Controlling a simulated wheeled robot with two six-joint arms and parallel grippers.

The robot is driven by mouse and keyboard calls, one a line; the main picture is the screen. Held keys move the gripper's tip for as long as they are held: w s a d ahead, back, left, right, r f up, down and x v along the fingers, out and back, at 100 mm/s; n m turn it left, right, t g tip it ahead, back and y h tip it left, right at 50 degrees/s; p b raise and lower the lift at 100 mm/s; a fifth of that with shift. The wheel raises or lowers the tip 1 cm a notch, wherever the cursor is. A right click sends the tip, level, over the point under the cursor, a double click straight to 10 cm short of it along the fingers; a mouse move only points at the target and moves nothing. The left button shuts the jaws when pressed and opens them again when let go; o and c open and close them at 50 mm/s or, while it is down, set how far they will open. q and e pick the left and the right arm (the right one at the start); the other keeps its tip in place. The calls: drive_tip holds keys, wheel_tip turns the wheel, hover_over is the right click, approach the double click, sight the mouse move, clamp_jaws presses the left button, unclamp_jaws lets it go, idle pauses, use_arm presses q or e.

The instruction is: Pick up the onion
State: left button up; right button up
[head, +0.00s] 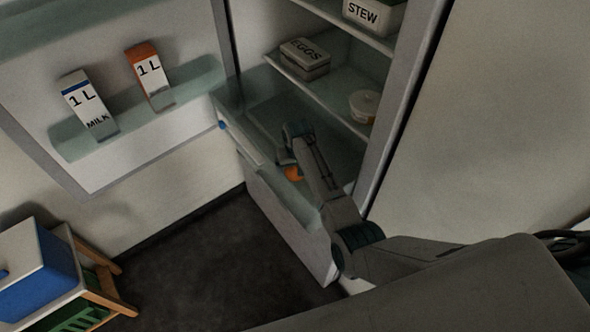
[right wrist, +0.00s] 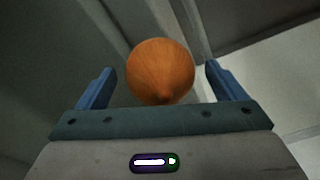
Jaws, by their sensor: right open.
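The onion (head: 293,173) is a round orange-brown bulb in the open lower drawer of the fridge, partly hidden behind my right arm in the head view. In the right wrist view the onion (right wrist: 161,70) sits between the two blue fingers of my right gripper (right wrist: 160,82), with a gap on either side. The right gripper is open, and its fingers do not touch the onion. In the head view the right gripper (head: 290,158) reaches down into the drawer. My left gripper is in neither view.
The drawer front (head: 285,220) and the right fridge wall (head: 392,120) flank my arm. Shelves above hold an egg box (head: 304,58), a round tub (head: 364,105) and a stew container (head: 374,14). The open door holds a milk carton (head: 88,105) and an orange carton (head: 149,76).

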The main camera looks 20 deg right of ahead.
drive_tip(key=shift+r, duration=0.1)
drive_tip(key=c, duration=1.1)
